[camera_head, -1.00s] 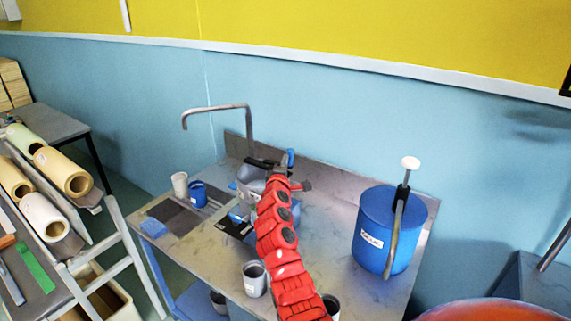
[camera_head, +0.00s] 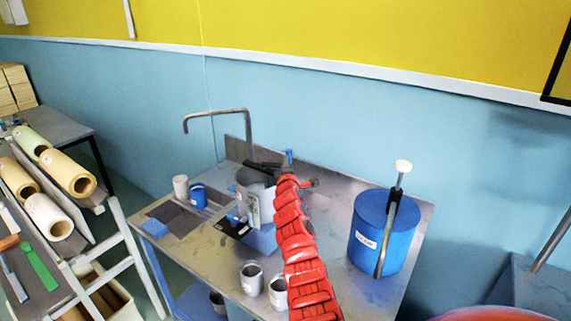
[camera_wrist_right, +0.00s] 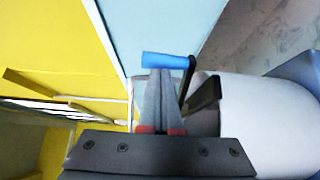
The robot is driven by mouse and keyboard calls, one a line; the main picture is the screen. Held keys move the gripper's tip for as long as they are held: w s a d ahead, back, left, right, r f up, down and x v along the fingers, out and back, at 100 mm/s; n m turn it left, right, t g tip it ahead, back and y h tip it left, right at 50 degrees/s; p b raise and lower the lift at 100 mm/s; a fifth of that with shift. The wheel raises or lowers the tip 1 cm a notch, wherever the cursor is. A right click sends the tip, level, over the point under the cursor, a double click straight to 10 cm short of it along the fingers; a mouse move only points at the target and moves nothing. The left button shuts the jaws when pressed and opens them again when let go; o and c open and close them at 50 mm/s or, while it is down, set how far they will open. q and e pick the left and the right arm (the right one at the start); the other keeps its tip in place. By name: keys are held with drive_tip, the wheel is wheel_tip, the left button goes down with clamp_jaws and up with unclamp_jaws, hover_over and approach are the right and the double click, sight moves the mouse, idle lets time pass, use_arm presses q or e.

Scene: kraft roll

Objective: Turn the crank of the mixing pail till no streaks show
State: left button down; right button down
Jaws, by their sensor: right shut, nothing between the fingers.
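The mixing pail (camera_head: 247,198) is a grey-white pail on the metal bench, partly hidden by my red right arm. It also fills the right of the right wrist view (camera_wrist_right: 265,115). Its crank has a blue handle (camera_head: 289,155) standing above the pail. In the right wrist view the blue handle (camera_wrist_right: 168,60) lies across, just beyond my fingertips, with a dark crank arm (camera_wrist_right: 188,80) beside it. My right gripper (camera_wrist_right: 160,78) is shut and empty, very close to the handle; I cannot tell if it touches. The mix and any streaks are hidden. My left gripper is out of view.
A blue drum (camera_head: 370,230) with a lever stands on the bench at right. A white cup (camera_head: 180,186) and a blue cup (camera_head: 198,196) stand at left, grey cups (camera_head: 252,276) at the front. A bent tap (camera_head: 225,112) rises behind the pail. Paper rolls (camera_head: 65,172) lie far left.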

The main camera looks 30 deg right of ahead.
drive_tip(key=shift+w+a+r, duration=0.1)
drive_tip(key=shift+w, duration=0.05)
drive_tip(key=shift+d, duration=0.4)
drive_tip(key=shift+d, duration=0.2)
